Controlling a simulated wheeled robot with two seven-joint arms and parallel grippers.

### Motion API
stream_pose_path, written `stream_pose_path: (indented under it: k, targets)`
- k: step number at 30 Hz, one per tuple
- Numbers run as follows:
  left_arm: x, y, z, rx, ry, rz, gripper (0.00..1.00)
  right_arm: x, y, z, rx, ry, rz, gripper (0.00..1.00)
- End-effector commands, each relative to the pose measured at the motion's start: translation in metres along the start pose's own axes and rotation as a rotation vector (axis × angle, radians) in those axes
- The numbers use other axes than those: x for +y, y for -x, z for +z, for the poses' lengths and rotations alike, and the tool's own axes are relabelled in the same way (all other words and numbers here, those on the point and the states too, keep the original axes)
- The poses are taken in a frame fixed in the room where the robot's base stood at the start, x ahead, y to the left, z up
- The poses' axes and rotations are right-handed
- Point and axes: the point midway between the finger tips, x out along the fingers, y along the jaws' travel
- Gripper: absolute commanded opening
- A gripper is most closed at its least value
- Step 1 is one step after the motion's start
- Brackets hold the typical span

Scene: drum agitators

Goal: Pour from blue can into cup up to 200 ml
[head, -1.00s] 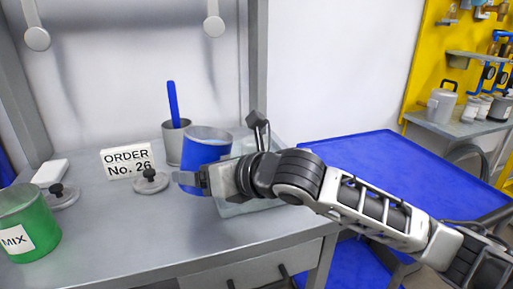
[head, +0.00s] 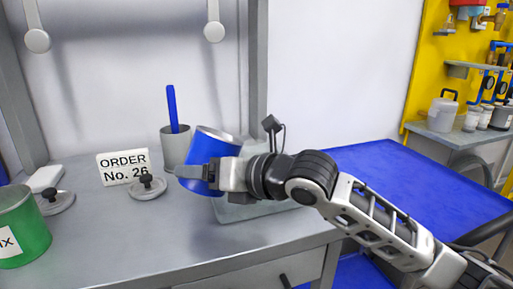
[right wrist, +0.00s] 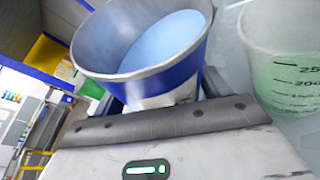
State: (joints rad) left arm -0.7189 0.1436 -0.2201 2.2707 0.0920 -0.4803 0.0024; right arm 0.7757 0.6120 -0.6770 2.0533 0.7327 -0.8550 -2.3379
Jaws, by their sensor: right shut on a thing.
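The blue can (head: 208,152) is held above the bench, its top leaning right. In the right wrist view the can (right wrist: 150,55) shows an open metal rim and light blue liquid inside. My right gripper (head: 205,174) is shut on the can. A clear measuring cup (right wrist: 285,50) with printed marks, including 200, stands to the right of the can in the right wrist view. The cup is not discernible in the head view. No stream of liquid is visible. My left gripper is not in view.
A pale tray (head: 255,209) lies under my right wrist. A grey cup with a blue stick (head: 173,108), an order sign (head: 123,166), a knobbed lid (head: 148,187) and a green can (head: 22,228) stand on the bench. A blue surface (head: 385,190) is to the right.

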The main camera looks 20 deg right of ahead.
Motion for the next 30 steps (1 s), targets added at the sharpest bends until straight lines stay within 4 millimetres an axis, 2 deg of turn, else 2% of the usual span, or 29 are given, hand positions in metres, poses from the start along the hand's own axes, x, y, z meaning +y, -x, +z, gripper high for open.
stream_pose_path:
  k: [7, 14, 24, 30]
  targets:
    - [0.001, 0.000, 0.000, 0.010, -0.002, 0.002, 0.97, -0.001, 0.001, 0.002, -0.011, -0.023, 0.012, 0.39]
    - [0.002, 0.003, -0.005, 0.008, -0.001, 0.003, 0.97, 0.003, 0.004, 0.013, -0.017, -0.047, 0.022, 0.39]
    - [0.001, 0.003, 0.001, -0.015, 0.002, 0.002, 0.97, 0.007, 0.009, 0.025, -0.024, -0.081, 0.037, 0.39]
    - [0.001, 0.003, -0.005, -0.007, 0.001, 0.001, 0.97, 0.010, 0.011, 0.033, -0.029, -0.101, 0.044, 0.39]
